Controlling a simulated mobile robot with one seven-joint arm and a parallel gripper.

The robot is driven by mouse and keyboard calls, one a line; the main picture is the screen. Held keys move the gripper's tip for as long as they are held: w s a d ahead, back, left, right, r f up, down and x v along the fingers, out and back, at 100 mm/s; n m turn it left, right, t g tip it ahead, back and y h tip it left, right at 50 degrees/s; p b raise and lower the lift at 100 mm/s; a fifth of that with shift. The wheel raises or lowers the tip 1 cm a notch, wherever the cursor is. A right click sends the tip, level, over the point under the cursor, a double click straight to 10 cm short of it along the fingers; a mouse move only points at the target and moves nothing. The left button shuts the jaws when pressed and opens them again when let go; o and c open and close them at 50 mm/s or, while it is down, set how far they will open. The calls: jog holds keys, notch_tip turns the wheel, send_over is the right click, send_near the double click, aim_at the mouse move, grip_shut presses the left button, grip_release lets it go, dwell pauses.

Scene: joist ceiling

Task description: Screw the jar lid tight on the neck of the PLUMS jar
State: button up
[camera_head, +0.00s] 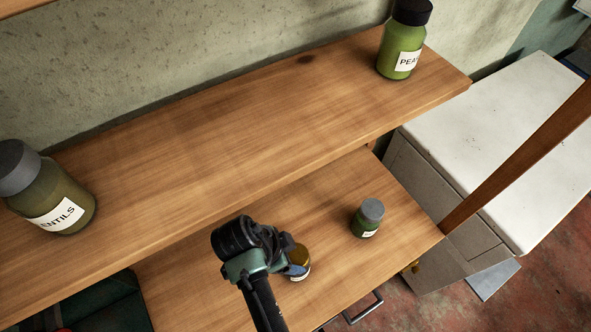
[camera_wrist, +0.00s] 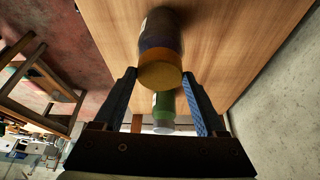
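An amber jar (camera_head: 303,255) with a white label stands on the lower wooden surface, partly hidden behind my gripper (camera_head: 293,269). I cannot read its label, so I cannot confirm that it is the PLUMS jar. The wrist view shows a jar with a gold, round end (camera_wrist: 160,76) and a purple band, lying between the directions of my two fingers (camera_wrist: 160,88). No separate loose lid is visible; whether the gold end is a lid I cannot tell.
A green jar with a grey lid (camera_head: 367,217) stands on the lower surface, right of my gripper; it also shows in the wrist view (camera_wrist: 164,106). The upper shelf (camera_head: 240,130) holds the LENTILS jar (camera_head: 62,207) and a PEA-labelled jar (camera_head: 398,58). A white cabinet (camera_head: 490,125) stands right.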

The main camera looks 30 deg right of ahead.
jog(key=o, duration=0.4)
jog(key=shift+c, duration=0.2)
